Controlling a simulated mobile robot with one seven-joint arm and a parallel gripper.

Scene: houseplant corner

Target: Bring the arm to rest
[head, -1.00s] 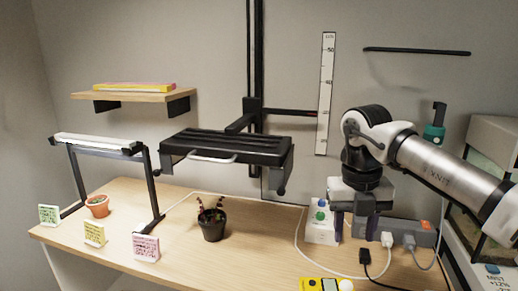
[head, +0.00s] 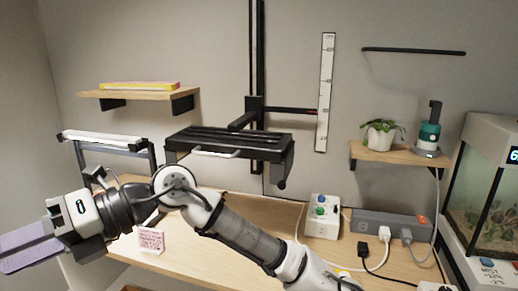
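My arm stretches from the lower right across the front of the desk to the left. My gripper (head: 25,245) is at the left edge of the head view, in front of the desk and pointing left. Its two lavender fingers lie close together as seen from here, and their tips are at the picture edge. Whether a gap is left between them cannot be told. Nothing shows held in it.
The arm hides much of the desk (head: 262,212). A pink card (head: 151,240) stands just beyond it. A black lamp panel (head: 230,145) hangs above. A switch box (head: 322,216), power strip (head: 392,224), shelf plant (head: 381,135) and glass tank (head: 490,190) are at right.

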